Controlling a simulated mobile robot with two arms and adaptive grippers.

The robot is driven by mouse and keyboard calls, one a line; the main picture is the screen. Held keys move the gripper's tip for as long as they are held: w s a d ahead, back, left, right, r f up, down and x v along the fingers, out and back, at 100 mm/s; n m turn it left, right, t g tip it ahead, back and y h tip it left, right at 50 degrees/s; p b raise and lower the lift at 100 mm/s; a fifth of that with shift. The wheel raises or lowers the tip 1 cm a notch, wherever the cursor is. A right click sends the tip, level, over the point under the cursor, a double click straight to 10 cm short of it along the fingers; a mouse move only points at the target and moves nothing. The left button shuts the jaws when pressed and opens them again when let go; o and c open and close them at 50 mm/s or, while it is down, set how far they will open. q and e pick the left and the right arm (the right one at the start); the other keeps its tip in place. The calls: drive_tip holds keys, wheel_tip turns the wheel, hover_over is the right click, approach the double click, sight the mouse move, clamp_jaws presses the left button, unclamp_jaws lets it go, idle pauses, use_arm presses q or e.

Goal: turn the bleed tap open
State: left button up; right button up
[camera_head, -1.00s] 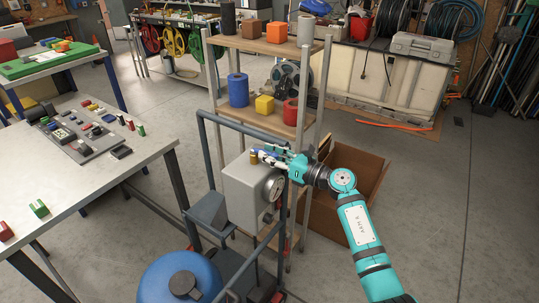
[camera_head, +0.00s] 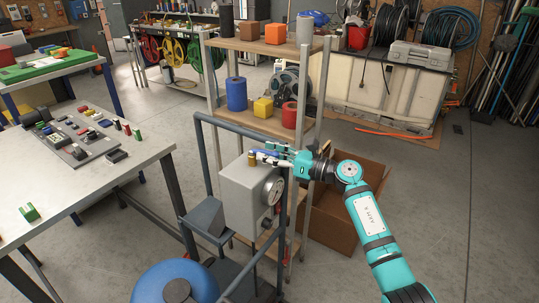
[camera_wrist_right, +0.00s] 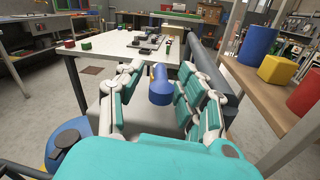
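The bleed tap, with a blue handle (camera_wrist_right: 159,92) and a small brass-coloured body (camera_head: 251,159), sits on top of a grey box (camera_head: 240,193) with a round gauge (camera_head: 272,191). My right gripper (camera_head: 268,155) comes in from the right above the box, at the tap. In the right wrist view, the fingers of my right gripper (camera_wrist_right: 155,88) stand apart on both sides of the blue handle, with visible gaps. In the head view the fingers partly hide the handle. My left gripper is not in view.
A shelf rack (camera_head: 247,122) with coloured cylinders and blocks stands close behind the box. A dark pipe frame (camera_head: 203,150) surrounds the box. A blue tank (camera_head: 150,285) is below, a table (camera_head: 100,175) at left and a cardboard box (camera_head: 330,225) at right.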

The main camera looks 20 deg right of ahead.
drive_tip(key=p, duration=0.2)
drive_tip(key=m+t+h+p, duration=0.1)
drive_tip(key=p, duration=0.2)
drive_tip(key=shift+s+a+r+h, duration=0.25)
drive_tip(key=shift+a+r+h, duration=0.05)
drive_tip(key=shift+a+r, duration=0.1)
drive_tip(key=shift+s+d+f+t+b, duration=0.3)
drive_tip(key=shift+s+d+f+b, duration=0.25)
drive_tip(key=shift+d, duration=0.1)
drive_tip(key=s+d+m+b, duration=0.1)
drive_tip(key=s+d+b, duration=0.2)
drive_tip(key=s+d, duration=0.85)
drive_tip(key=s+d+f+m+h, duration=0.1)
drive_tip(key=f+m+h, duration=0.3)
drive_tip(key=f+m, duration=0.7)
drive_tip(key=s+d+f+m+h, duration=0.1)
drive_tip(key=s+f+m+h, duration=0.2)
drive_tip(key=f+m, duration=0.9)
wheel_tip(320, 180, down, 9)
drive_tip(key=shift+r+t+h, duration=0.15)
drive_tip(key=shift+t+h, duration=0.25)
drive_tip(key=shift+h, duration=0.7)
